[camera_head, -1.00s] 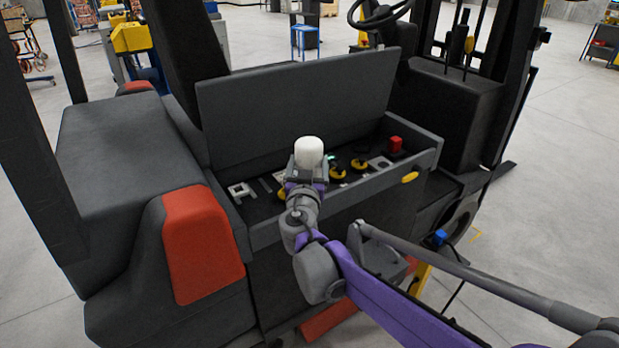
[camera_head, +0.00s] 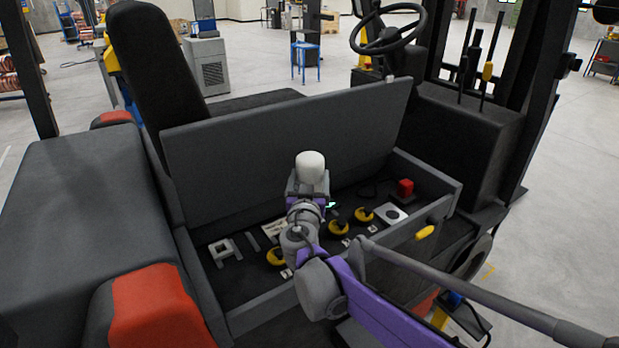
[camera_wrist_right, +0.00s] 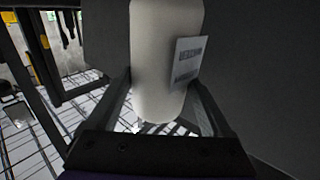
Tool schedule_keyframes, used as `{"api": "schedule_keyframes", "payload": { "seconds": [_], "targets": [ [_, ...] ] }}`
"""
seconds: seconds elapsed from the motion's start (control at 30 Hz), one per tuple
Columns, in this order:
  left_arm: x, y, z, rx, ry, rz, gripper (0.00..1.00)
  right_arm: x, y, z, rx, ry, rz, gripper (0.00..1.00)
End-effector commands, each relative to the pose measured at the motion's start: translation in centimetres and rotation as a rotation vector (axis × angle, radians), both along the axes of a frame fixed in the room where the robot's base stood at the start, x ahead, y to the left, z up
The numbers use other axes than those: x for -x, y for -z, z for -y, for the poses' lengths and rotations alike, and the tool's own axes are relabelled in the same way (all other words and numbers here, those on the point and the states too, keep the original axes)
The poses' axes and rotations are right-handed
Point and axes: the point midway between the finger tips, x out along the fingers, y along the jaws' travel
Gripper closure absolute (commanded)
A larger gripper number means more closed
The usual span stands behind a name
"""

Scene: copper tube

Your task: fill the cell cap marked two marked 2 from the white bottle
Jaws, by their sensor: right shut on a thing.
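The white bottle (camera_head: 310,166) is upright in my right gripper (camera_head: 308,184), above the open compartment in the head view. In the right wrist view the bottle (camera_wrist_right: 160,60) stands between the two fingers, with a printed label on its side. Three yellow round caps with dark tops sit in the compartment: a left one (camera_head: 276,257), a middle one (camera_head: 339,228) and a right one (camera_head: 364,215). Small white tags lie by them, but their numbers are too small to read. The bottle is apart from the caps. My left gripper is not in view.
The compartment's raised grey lid (camera_head: 240,140) stands behind the bottle, and its front wall (camera_head: 400,246) is in front. A grey bracket (camera_head: 222,250), a white plate with a round hole (camera_head: 391,215) and a red block (camera_head: 405,187) also lie inside. A steering wheel (camera_head: 390,35) is behind.

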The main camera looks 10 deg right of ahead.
Motion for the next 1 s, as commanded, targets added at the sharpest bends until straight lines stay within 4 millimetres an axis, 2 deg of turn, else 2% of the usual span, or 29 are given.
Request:
{"api": "schedule_keyframes", "payload": {
  "seconds": [0.47, 1.0],
  "targets": [
    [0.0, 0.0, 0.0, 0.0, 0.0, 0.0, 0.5, 0.0, 0.5, 0.0, 0.001, 0.0, 0.001, 1.0],
    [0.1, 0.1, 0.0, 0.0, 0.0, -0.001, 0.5, 0.0, 5.2, 0.0, 0.001, 0.0, 0.001, 1.0]
  ]
}}
